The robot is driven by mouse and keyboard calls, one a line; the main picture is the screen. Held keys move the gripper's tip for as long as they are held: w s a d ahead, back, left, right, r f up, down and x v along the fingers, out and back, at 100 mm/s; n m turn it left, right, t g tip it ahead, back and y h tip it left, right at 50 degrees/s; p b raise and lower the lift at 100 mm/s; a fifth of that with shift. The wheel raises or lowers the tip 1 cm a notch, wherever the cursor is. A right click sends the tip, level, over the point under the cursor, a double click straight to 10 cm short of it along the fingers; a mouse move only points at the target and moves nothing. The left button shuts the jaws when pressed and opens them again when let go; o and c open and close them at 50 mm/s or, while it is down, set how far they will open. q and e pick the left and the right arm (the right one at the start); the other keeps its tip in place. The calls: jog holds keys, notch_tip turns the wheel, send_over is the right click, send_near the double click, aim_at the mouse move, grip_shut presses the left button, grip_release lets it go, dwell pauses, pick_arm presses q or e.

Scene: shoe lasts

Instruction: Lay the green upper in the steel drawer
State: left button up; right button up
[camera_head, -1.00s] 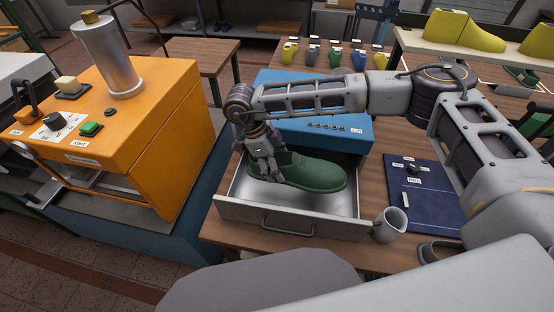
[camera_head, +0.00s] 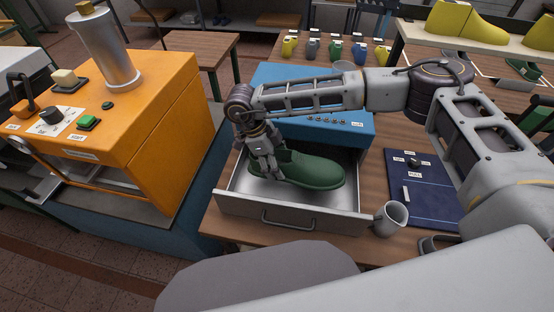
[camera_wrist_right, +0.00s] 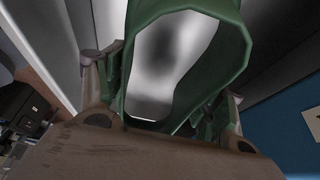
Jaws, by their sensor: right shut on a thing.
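The green upper (camera_head: 315,169) is a shoe shape with its toe to the right, inside the open steel drawer (camera_head: 345,196). It looks low over the drawer floor; I cannot tell whether it touches. My right gripper (camera_head: 269,174) is at its left, heel end, shut on it. In the right wrist view, the upper (camera_wrist_right: 235,45) shows as a green opening between the fingers (camera_wrist_right: 165,108), with bright metal seen through it. My left gripper is not in view.
The drawer comes out of a blue cabinet (camera_head: 315,82) on a wooden table. A grey jug (camera_head: 391,218) stands close to the drawer's right front corner. An orange machine (camera_head: 150,120) stands to the left.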

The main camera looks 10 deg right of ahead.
aim_at(281, 183)
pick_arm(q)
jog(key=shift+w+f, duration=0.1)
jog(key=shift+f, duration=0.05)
pick_arm(e)
jog(key=shift+f, duration=0.5)
pick_arm(q)
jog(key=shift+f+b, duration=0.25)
jog(key=shift+b, duration=0.05)
pick_arm(e)
jog(key=shift+f, duration=0.25)
jog(key=shift+f+b, duration=0.45)
jog(key=shift+f, duration=0.05)
jog(key=shift+f+b, duration=0.3)
jog(key=shift+f, duration=0.1)
jog(key=shift+f+b, duration=0.45)
jog(key=shift+f, duration=0.1)
jog(key=shift+f+b, duration=0.7)
jog(key=shift+f, duration=0.2)
jog(key=shift+f+b, duration=0.35)
jog(key=shift+f, duration=0.3)
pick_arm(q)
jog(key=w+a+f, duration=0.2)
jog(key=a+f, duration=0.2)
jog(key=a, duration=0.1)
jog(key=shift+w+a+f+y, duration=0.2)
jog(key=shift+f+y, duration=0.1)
